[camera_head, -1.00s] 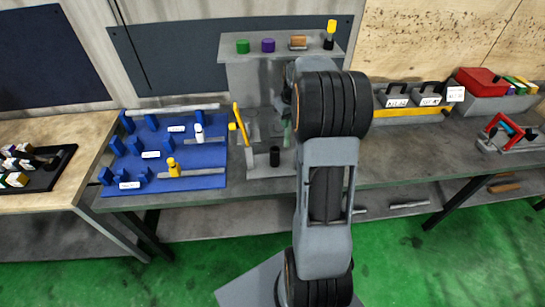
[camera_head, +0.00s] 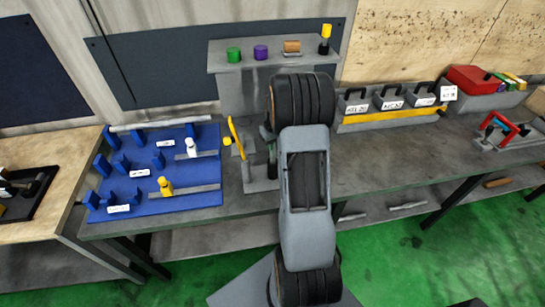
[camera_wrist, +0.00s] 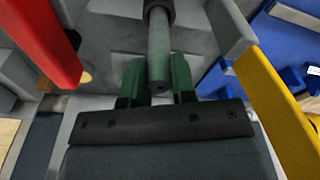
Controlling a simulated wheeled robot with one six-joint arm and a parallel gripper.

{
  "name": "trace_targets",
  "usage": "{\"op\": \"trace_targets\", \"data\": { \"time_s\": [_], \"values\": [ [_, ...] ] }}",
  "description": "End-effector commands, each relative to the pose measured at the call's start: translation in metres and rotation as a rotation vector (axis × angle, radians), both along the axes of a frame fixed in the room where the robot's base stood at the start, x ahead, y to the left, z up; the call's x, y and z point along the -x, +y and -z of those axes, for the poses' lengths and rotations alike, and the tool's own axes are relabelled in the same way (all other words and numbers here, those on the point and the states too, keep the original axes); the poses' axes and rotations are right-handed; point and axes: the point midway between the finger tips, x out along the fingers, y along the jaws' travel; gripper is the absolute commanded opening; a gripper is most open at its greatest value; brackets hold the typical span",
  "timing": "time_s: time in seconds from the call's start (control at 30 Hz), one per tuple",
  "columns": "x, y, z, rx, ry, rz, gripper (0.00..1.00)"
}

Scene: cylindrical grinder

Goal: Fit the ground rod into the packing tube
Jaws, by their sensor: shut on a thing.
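My gripper (camera_wrist: 157,82) is shut on the grey ground rod (camera_wrist: 158,48), with a green finger on either side of it. The rod's near end shows a small centre hole. Its far end meets a dark round thing (camera_wrist: 157,8) at the top of the wrist view, which looks like the packing tube's mouth. I cannot tell whether the rod is inside it or just in front of it. In the head view, the black packing tube (camera_head: 272,170) stands on the grey machine, partly hidden by my arm. My gripper (camera_head: 268,138) is just above it there; the rod is not clear.
A yellow lever (camera_head: 233,135) stands close left of the tube; it also shows in the wrist view (camera_wrist: 275,90). A red part (camera_wrist: 45,40) is at the wrist view's left. The blue board (camera_head: 205,208) holds racks and fixtures. A raised shelf (camera_head: 225,67) is behind.

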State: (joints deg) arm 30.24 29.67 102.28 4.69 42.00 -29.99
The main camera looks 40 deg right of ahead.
Motion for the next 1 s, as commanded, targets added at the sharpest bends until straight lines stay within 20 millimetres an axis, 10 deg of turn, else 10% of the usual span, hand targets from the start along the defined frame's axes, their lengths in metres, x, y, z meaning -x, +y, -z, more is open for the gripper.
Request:
{"op": "trace_targets", "data": {
  "time_s": [0.93,0.97,1.0],
  "values": [
    [-0.002,0.002,0.066,0.002,-0.003,-0.006,0.00],
    [-0.002,0.002,0.067,0.001,-0.001,-0.006,0.26],
    [-0.002,0.002,0.067,0.001,-0.001,-0.005,0.29]
  ]
}}
